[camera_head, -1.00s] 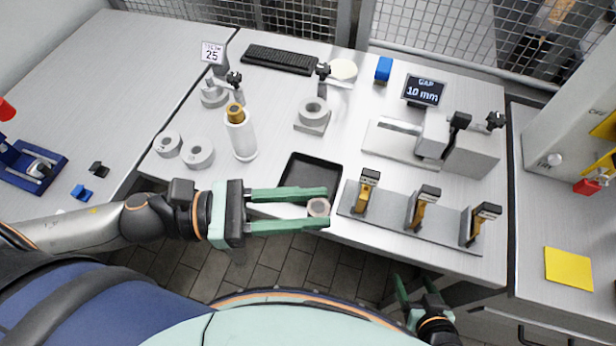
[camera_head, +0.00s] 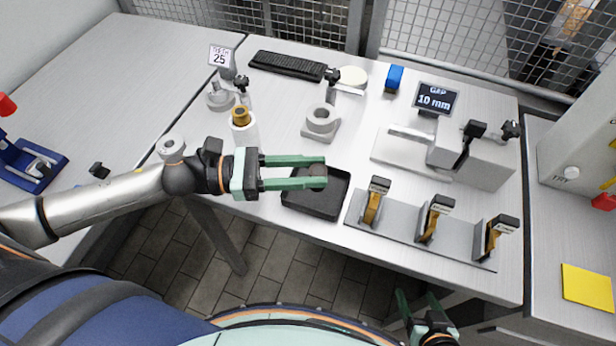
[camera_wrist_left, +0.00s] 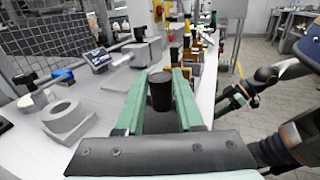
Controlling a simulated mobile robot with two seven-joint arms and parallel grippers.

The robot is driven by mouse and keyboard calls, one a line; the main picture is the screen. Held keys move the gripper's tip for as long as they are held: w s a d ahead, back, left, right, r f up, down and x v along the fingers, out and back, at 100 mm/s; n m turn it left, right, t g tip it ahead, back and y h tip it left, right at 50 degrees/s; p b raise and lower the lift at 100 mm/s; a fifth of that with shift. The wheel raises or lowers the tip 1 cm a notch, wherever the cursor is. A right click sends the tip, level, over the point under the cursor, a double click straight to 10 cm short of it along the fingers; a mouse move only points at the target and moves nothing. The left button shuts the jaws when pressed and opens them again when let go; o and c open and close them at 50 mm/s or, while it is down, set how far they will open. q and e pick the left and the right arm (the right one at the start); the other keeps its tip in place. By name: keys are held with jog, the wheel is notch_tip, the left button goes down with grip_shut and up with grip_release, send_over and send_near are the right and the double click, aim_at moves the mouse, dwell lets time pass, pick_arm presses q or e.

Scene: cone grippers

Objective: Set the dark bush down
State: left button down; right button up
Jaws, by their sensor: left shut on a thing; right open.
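The dark bush (camera_head: 318,170) is a small dark cylinder between the fingertips of my left gripper (camera_head: 312,172). The left wrist view shows the bush (camera_wrist_left: 160,91) upright between the green fingers, which are shut on it. In the head view it overlaps the back part of the black tray (camera_head: 316,208); I cannot tell how high above the tray it is. My right gripper (camera_head: 422,304) is open and empty, low in front of the bench.
A grey ring block (camera_head: 321,122) stands behind the tray. A stand with several yellow-and-black gauges (camera_head: 408,222) is to its right. A white post with a brass top (camera_head: 241,116) is close behind my left gripper. A gap display (camera_head: 435,99) stands further back.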

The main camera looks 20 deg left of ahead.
pick_arm(q)
jog(key=shift+w+a+f, duration=0.1)
jog(key=shift+w+f, duration=0.4)
jog(key=shift+f, duration=0.05)
jog(key=f, duration=0.3)
jog(key=shift+w+a, duration=0.1)
jog(key=shift+w, duration=0.15)
jog(key=shift+f, duration=0.35)
jog(key=shift+f+b, duration=0.15)
jog(key=shift+b, duration=0.25)
jog(key=c, duration=0.5)
grip_release()
jog(key=shift+c, duration=0.2)
